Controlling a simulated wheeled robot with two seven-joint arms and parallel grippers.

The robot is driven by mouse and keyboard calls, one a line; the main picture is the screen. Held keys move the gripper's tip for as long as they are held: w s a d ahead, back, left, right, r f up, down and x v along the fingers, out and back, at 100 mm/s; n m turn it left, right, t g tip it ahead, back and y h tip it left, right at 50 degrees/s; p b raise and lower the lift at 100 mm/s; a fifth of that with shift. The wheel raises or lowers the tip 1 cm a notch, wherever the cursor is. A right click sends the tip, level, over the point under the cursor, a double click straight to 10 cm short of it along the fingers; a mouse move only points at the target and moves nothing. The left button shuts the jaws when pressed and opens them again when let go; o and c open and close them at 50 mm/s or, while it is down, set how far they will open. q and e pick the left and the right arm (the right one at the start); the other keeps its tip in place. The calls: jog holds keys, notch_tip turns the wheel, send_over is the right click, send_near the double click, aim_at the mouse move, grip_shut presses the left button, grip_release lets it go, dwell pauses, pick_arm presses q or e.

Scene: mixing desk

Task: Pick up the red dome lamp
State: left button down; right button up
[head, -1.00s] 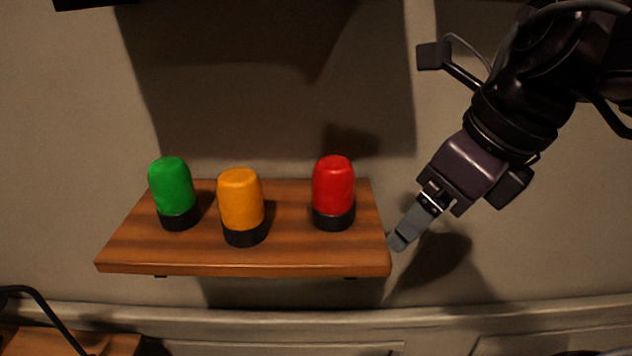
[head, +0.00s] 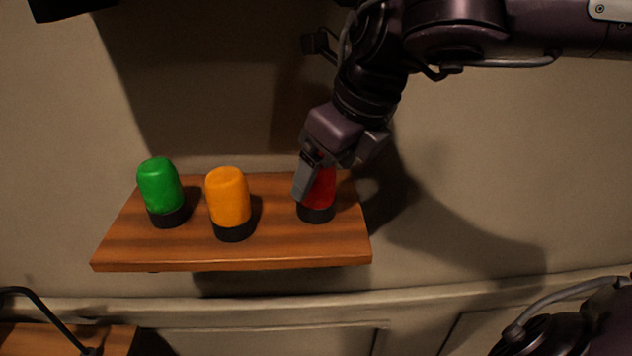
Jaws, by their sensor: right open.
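The red dome lamp (head: 323,190) stands upright on its black base at the right end of the wooden shelf (head: 160,246). My right gripper (head: 306,188) is over the lamp, pointing down. One grey finger shows in front of the lamp's left side and hides part of the dome; the other finger is hidden. The jaws are open, and I cannot tell whether a finger touches the lamp. My left gripper is not in view.
An orange dome lamp (head: 229,197) stands mid-shelf, left of the red one. A green dome lamp (head: 160,186) stands further left. The wall (head: 480,180) is behind. A wooden surface with a black curved rod (head: 50,318) is at the lower left.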

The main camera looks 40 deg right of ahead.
aim_at(316, 186)
jog(key=x, duration=0.5)
jog(key=shift+w+p, duration=0.25)
jog(key=shift+p, duration=0.05)
jog(key=shift+s, duration=0.1)
jog(key=shift+c, duration=0.5)
jog(key=shift+c, duration=1.3)
jog(key=c, duration=0.9)
jog(key=shift+o, duration=0.2)
jog(key=shift+r, duration=0.1)
